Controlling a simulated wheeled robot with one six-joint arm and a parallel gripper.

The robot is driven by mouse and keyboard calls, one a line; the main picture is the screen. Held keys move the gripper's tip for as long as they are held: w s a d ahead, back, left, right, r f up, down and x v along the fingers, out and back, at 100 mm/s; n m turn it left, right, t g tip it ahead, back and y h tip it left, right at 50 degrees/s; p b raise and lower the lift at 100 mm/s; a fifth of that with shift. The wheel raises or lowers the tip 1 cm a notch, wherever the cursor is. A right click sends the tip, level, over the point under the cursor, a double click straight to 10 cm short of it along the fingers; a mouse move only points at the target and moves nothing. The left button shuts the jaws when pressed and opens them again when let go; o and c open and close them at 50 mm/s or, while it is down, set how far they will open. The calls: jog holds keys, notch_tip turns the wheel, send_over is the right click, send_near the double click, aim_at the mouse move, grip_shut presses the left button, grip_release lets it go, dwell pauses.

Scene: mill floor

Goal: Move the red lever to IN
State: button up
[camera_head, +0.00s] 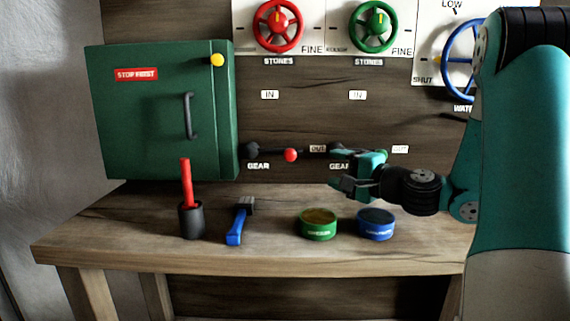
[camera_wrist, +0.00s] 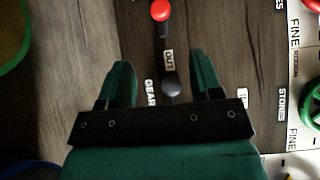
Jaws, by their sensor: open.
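The red lever (camera_head: 291,155) is on the back panel, its black hub at left above a GEAR label. It lies sideways, its red knob pointing right towards the OUT label (camera_head: 317,149). The IN label (camera_head: 270,95) is above it. In the wrist view the red knob (camera_wrist: 160,10) shows at the top edge, beyond the OUT label (camera_wrist: 168,60). My gripper (camera_head: 337,170) is open and empty, to the right of the red knob, in front of the second gear lever. In the wrist view that lever's black hub (camera_wrist: 172,88) shows between my fingers (camera_wrist: 162,68).
A green cabinet (camera_head: 150,120) with a handle stands left of the levers. Red (camera_head: 278,45), green (camera_head: 373,45) and blue handwheels are above. On the bench (camera_head: 130,240) are a red-handled tool in a dark cup (camera_head: 191,222), a blue-handled hammer (camera_head: 236,228), and green (camera_head: 318,230) and blue (camera_head: 375,230) tins.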

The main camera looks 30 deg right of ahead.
aim_at(293, 156)
jog(key=w+a+p, duration=0.1)
jog(key=w+p, duration=0.2)
jog(key=w, duration=0.2)
jog(key=w+a+p, duration=0.1)
jog(key=w+p, duration=0.3)
jog(key=w, duration=0.1)
jog(key=w+a+p, duration=0.1)
jog(key=w+p, duration=0.3)
jog(key=w, duration=0.1)
jog(key=shift+w+a+r, duration=0.1)
jog(key=shift+w+a, duration=0.05)
jog(key=shift+w, duration=0.6)
grip_shut()
